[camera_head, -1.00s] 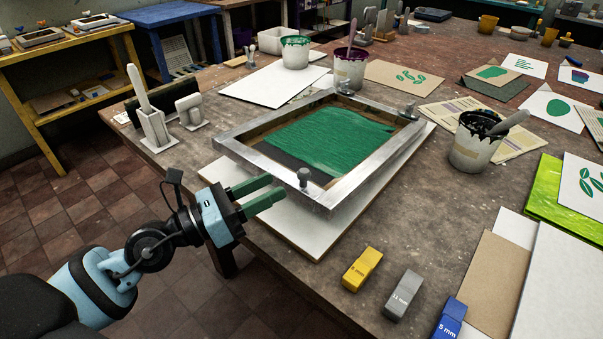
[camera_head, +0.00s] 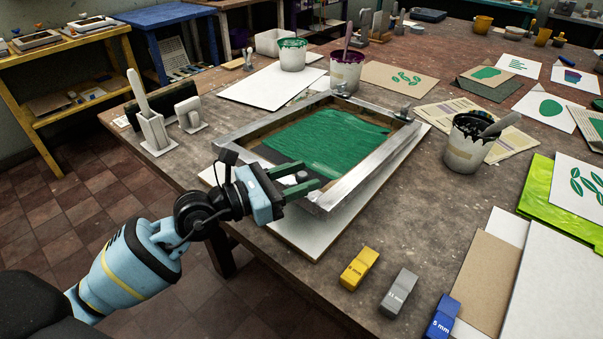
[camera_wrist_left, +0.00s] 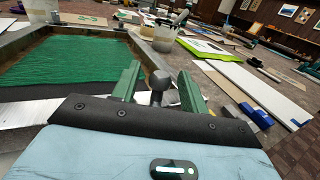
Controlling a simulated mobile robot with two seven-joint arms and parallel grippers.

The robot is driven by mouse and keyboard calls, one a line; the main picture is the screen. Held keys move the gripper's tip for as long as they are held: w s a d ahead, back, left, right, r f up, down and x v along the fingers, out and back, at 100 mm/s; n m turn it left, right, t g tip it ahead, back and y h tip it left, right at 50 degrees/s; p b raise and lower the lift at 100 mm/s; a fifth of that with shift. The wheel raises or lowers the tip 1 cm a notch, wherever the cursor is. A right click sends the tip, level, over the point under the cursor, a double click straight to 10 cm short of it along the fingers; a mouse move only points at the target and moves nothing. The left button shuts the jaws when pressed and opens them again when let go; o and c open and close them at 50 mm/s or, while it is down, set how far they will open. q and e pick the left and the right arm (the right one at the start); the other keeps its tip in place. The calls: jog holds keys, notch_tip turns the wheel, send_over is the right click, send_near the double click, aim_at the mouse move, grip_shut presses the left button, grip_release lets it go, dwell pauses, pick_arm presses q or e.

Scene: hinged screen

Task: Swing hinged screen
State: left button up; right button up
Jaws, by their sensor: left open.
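The hinged screen (camera_head: 375,170) is a metal frame with green ink (camera_head: 325,139) on its mesh. It lies over a white baseboard (camera_head: 290,238) on the table, and its near edge looks slightly raised above the board. Two hinge clamps (camera_head: 404,112) are on its far side. My left gripper (camera_head: 308,181) is open at the near left edge of the frame. Its green fingers stand on either side of the grey knob (camera_wrist_left: 160,82) in the left wrist view, with gaps visible beside it. In the head view the fingers partly hide the knob. My right gripper is not in view.
Yellow (camera_head: 359,268), grey (camera_head: 398,292) and blue (camera_head: 442,316) labelled blocks lie at the near right. An ink bucket (camera_head: 466,150) stands right of the screen. A squeegee holder (camera_head: 155,132) stands left. Bare table lies between the screen and the blocks.

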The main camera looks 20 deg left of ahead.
pick_arm(q)
jog(key=shift+w+d, duration=0.35)
grip_shut()
